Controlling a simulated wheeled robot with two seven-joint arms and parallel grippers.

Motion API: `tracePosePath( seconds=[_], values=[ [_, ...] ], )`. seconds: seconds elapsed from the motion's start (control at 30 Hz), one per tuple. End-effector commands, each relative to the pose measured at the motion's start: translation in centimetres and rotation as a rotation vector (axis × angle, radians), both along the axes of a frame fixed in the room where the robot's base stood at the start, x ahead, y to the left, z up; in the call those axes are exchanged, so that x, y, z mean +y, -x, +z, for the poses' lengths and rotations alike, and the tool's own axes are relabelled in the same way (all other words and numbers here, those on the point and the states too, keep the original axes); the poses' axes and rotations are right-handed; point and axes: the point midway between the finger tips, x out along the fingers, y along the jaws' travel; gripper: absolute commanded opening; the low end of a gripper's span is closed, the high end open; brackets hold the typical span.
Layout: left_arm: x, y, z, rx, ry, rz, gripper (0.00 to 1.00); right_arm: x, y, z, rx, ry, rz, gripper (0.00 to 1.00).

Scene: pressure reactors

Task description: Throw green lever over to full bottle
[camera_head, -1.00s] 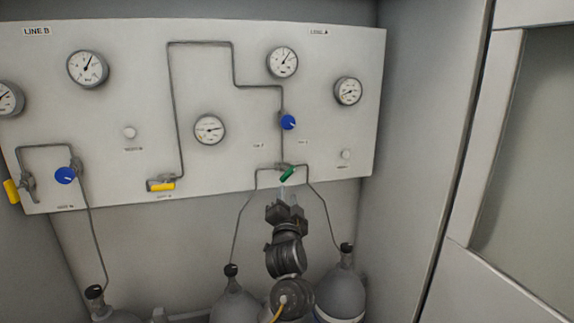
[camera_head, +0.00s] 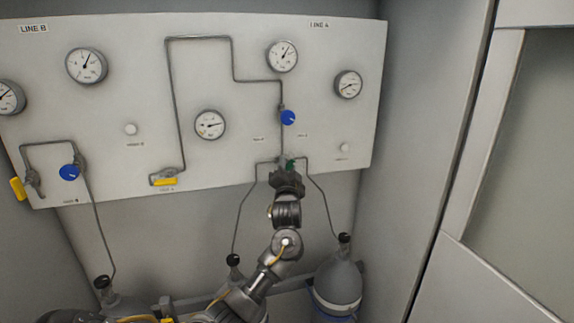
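The green lever (camera_head: 290,163) sits at the tee valve low on the panel under LINE A, mostly hidden by my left gripper. My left gripper (camera_head: 288,172) is right at the lever, its arm reaching up from the lower left. Its fingertips are too hidden to show whether they are open or shut, or whether they touch the lever. Thin pipes run from the valve to the right bottle (camera_head: 338,283) and to a middle bottle with a black top (camera_head: 233,260), largely behind my arm. I cannot tell which bottle is full. My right gripper is not in view.
The panel (camera_head: 230,75) carries several gauges, a blue knob (camera_head: 288,118) above the lever, another blue knob (camera_head: 69,172) at left, and yellow levers, one (camera_head: 165,182) left of my gripper. A third bottle (camera_head: 113,303) stands at lower left. A wall closes the right side.

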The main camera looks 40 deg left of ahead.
Motion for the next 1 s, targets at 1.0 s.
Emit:
tracePosePath(
  seconds=[1.0],
  values=[
    [0.0,-0.1,-0.4,-0.078,0.055,-0.001,0.00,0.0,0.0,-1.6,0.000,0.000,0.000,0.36]
  ],
)
